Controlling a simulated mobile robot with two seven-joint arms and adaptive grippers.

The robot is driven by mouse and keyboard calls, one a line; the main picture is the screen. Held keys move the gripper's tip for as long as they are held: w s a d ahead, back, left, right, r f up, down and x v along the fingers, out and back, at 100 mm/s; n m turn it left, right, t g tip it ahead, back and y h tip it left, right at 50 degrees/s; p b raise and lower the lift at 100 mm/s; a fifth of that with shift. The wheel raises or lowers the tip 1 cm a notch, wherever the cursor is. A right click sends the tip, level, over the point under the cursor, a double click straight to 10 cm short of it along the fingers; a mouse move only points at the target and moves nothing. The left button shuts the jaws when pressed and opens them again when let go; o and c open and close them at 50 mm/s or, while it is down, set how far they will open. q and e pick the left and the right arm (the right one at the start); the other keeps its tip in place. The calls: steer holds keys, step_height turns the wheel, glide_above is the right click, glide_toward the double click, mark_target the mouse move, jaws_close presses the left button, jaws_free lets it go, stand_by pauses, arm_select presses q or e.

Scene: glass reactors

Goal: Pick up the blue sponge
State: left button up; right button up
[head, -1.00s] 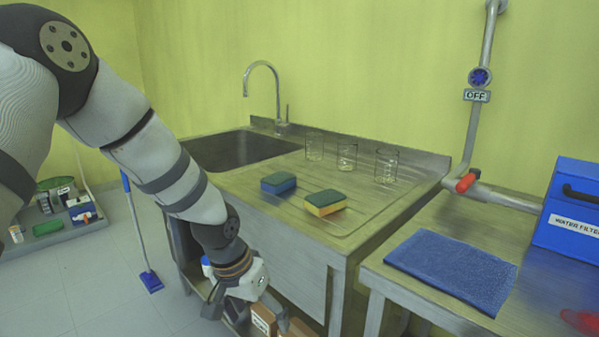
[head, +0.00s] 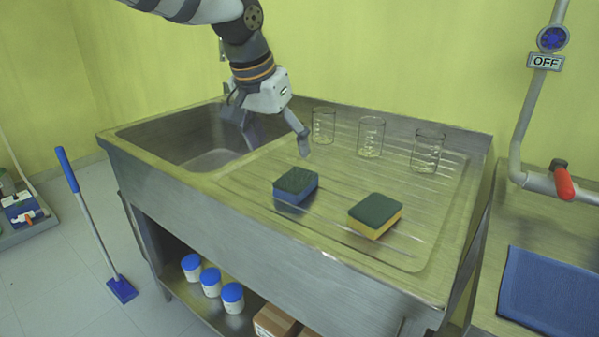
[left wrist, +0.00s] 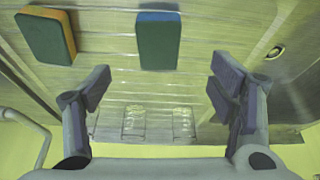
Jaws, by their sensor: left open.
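The blue sponge (head: 295,187), with a dark green top, lies flat on the ribbed drainboard, left of a yellow sponge (head: 375,215) with the same green top. My left gripper (head: 277,148) is open and empty above the drainboard, behind the blue sponge and in front of the back wall. In the left wrist view the blue sponge (left wrist: 158,42) shows at the top, between the lines of the two spread fingers (left wrist: 158,95) but beyond their tips. The yellow sponge (left wrist: 45,36) is at the upper left there. My right gripper is not in view.
Three glass beakers stand along the back of the drainboard (head: 330,235); the nearest to my gripper is the left one (head: 323,126). The sink basin (head: 200,140) is to the left. A blue mat (head: 550,292) lies on the right-hand table.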

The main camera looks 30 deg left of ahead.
mark_target(295, 179)
arm_select(q)
steer(key=x, duration=0.7)
steer(key=w+x, duration=0.1)
steer(key=x, duration=0.3)
steer(key=shift+d+b, duration=0.15)
steer(key=shift+b, duration=0.15)
steer(key=shift+f, duration=0.15)
steer(key=shift+c, duration=0.6)
steer(key=c, duration=0.7)
